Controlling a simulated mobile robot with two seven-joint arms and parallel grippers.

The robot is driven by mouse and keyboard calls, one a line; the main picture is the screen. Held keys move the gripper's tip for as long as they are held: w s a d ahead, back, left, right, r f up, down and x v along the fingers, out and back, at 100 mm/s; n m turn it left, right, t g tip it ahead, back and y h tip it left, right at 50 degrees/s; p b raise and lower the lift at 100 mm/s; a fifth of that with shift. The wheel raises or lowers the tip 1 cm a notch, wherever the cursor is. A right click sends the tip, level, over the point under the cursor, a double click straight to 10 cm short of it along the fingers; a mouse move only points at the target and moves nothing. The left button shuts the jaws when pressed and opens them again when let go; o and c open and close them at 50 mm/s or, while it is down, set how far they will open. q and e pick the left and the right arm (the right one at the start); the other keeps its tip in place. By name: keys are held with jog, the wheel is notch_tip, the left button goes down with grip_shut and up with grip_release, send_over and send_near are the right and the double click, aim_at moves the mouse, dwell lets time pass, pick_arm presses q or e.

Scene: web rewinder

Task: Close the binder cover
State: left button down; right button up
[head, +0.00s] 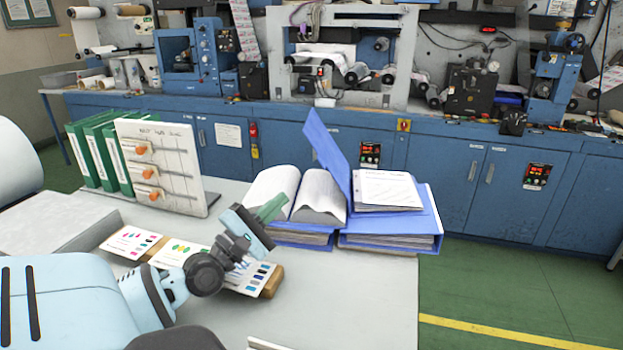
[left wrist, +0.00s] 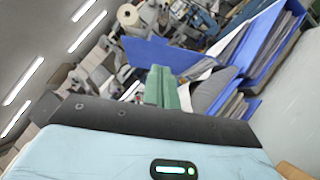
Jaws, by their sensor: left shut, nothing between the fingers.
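Blue binders lie on the table's far right part. One blue cover (head: 326,147) stands raised and tilted to the left, with white printed sheets (head: 388,190) on the blue binder (head: 437,213) to its right. To its left are fanned open white pages (head: 272,187) over another blue binder. In the left wrist view the cover (left wrist: 150,52) shows beyond the fingers. My left gripper (head: 271,208) has green fingers, shut and empty, in front of the open pages in the head view. Whether it touches them I cannot tell. The fingers (left wrist: 161,88) also look closed together in the wrist view. My right gripper is not in view.
Green binders (head: 92,155) and a white board with orange knobs (head: 160,165) stand at the table's back left. Colour sample cards (head: 132,242) lie near my left arm. Bare table (head: 345,300) is free in front. Blue machine cabinets (head: 455,185) stand behind.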

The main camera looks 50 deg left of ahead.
pick_arm(q)
jog(key=p, duration=0.2)
send_near(322, 162)
jog(key=x, duration=0.4)
jog(key=shift+w+a+r, duration=0.1)
jog(key=shift+w+a, duration=0.1)
jog(key=shift+w, duration=0.35)
jog(key=shift+w+a, duration=0.15)
jog(key=shift+w, duration=0.4)
jog(key=shift+w, duration=0.15)
